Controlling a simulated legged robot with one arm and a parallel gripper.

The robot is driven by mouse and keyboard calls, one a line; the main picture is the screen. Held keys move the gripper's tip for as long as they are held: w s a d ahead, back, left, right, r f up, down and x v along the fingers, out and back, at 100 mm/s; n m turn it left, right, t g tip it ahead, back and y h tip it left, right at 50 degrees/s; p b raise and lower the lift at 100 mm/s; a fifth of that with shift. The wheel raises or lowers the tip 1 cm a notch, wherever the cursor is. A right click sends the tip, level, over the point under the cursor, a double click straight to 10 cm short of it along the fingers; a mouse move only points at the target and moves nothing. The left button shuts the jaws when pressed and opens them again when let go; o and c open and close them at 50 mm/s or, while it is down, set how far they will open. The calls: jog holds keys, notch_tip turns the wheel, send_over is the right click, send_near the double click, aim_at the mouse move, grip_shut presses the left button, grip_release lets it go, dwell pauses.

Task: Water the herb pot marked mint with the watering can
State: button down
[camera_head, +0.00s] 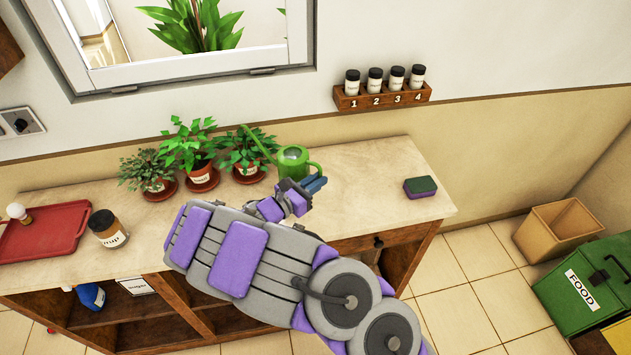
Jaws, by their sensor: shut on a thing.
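The green watering can (293,158) is held at my gripper (306,188), at the back of the counter. Its spout points up and left, with the tip over or in front of the right plant's leaves; I cannot tell the depth. No water shows. Three terracotta herb pots stand in a row on saucers: a left pot (158,185), a middle pot (201,174) and a right pot (248,170). Each has a small white label too small to read, so I cannot tell which says mint. My gripper's fingers are partly hidden by my wrist.
The counter (365,185) is clear right of the can up to a green and purple sponge (420,187). A labelled jar (108,229) and a red tray (40,232) are at left. A numbered jar rack (382,97) is on the wall.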

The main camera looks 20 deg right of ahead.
notch_tip(320, 180, up, 7)
jog(key=d+n+t+h+p, duration=0.1)
jog(key=n+p, duration=0.3)
jog(key=p, duration=0.4)
jog(key=shift+s+r+n, duration=0.2)
jog(key=shift+s+n, duration=0.1)
jog(key=shift+s, duration=0.15)
jog(key=shift+w+f+b, duration=0.1)
jog(key=shift+f+b, duration=0.15)
jog(key=shift+b, duration=1.6)
jog(key=shift+r+b, duration=0.1)
jog(key=shift+b, duration=0.85)
jog(key=shift+a+r, duration=0.1)
jog(key=shift+r, duration=0.1)
notch_tip(320, 180, up, 3)
jog(key=shift+w+a+r+n+t+p, duration=0.15)
jog(key=shift+n+t+p, duration=0.15)
jog(key=shift+n+p, duration=0.8)
jog(key=shift+w+a+r+n+p, duration=0.2)
jog(key=shift+r+n+p, duration=0.25)
jog(key=shift+p, duration=0.85)
jog(key=shift+w+a+r+n+p, duration=0.2)
jog(key=shift+r+p, duration=0.45)
jog(key=shift+p, duration=0.6)
